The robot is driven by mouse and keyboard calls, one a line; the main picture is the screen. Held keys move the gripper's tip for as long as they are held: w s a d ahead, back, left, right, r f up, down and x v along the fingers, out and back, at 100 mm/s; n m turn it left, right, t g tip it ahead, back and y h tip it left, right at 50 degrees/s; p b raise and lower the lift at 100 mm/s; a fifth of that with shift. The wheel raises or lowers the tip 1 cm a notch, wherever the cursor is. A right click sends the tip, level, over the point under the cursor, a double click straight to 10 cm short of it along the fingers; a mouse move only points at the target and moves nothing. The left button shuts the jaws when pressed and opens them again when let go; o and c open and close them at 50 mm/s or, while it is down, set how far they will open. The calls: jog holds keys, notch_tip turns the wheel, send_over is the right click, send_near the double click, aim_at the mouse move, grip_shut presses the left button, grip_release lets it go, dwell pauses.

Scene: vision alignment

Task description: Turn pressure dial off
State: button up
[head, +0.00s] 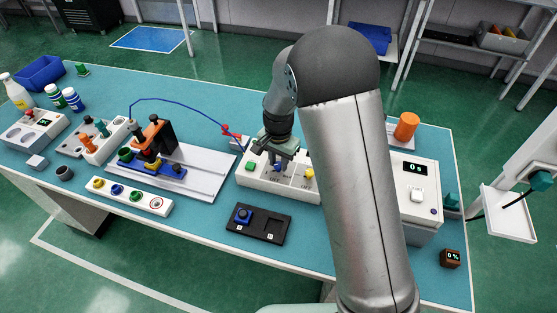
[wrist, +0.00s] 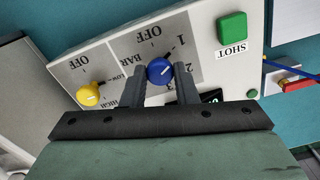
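The blue dial (wrist: 160,71) is on the white control box (wrist: 105,55), inside a grey field marked OFF, BAR, 1 and 2. Its light mark points toward the upper right, near the 1 in the wrist view. My gripper (wrist: 161,72) has one finger on each side of the blue dial, with no clear gap to it. In the head view my gripper (head: 276,156) is over the blue dial (head: 277,167), pointing down. The dial's lower side and part of the display beside it are hidden by the fingers.
The yellow dial (wrist: 88,94), marked OFF, LOW and HIGH, is on one side of the blue dial. The green SHOT button (wrist: 232,27) is on the other. A black tray (head: 258,224) lies in front of the box. A rail fixture (head: 200,172) stands left.

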jog(key=shift+c, duration=1.2)
jog(key=shift+n, duration=0.3)
jog(key=n+b, duration=0.3)
jog(key=n, duration=0.1)
jog(key=shift+f, duration=0.1)
jog(key=n+b, duration=0.1)
jog(key=n, duration=0.2)
jog(key=shift+n, duration=0.4)
jog(key=shift+n+b, duration=0.6)
jog(key=shift+n, duration=1.2)
jog(key=o, duration=1)
jog(key=shift+r, duration=0.2)
